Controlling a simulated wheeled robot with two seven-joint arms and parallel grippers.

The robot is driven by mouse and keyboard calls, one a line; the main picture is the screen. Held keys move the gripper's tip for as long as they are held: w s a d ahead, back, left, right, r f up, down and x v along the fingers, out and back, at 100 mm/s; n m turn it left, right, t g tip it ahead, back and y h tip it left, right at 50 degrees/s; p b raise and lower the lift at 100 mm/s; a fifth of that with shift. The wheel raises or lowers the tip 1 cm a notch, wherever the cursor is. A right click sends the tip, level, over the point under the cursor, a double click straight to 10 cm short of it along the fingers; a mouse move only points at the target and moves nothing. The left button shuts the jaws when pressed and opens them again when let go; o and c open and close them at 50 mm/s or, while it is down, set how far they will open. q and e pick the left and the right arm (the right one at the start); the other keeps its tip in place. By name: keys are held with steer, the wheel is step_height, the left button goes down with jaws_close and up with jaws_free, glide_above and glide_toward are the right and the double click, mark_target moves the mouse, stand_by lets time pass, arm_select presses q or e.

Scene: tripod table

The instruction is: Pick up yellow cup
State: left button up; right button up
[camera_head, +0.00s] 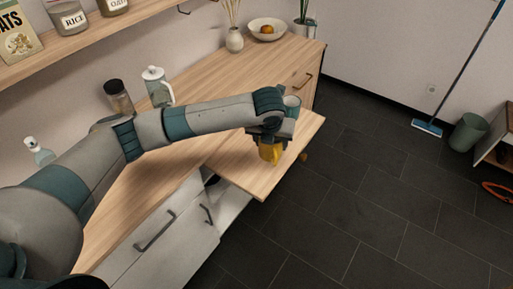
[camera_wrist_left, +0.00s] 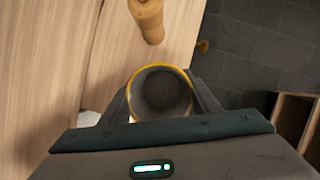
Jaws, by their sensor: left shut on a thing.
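The yellow cup (camera_head: 270,153) is at my left gripper (camera_head: 268,138) in the head view, over the wooden leaf that juts out from the counter. The gripper hides its upper part. In the left wrist view the cup (camera_wrist_left: 160,68) shows its yellow rim and dark, empty-looking inside. The fingers of my left gripper (camera_wrist_left: 160,106) are on both sides of it, shut on it. I cannot tell whether the cup's base touches the wood. My right gripper is in neither view.
A turned wooden piece (camera_wrist_left: 148,18) lies just beyond the cup in the wrist view. A glass jar (camera_head: 118,97) and a lidded jug (camera_head: 157,87) stand behind my arm. A bowl (camera_head: 267,29) and vase (camera_head: 234,40) stand farther back. Dark floor (camera_head: 370,190) is open to the right.

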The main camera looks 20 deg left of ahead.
arm_select(q)
steer(key=shift+s+d+r+b, duration=0.15)
steer(key=shift+d+r+b, duration=0.1)
steer(key=shift+d+r, duration=0.55)
steer(key=shift+s+d+r+b, duration=0.2)
steer(key=shift+d+r, duration=0.25)
steer(key=shift+d, duration=0.65)
steer(key=shift+d, duration=0.1)
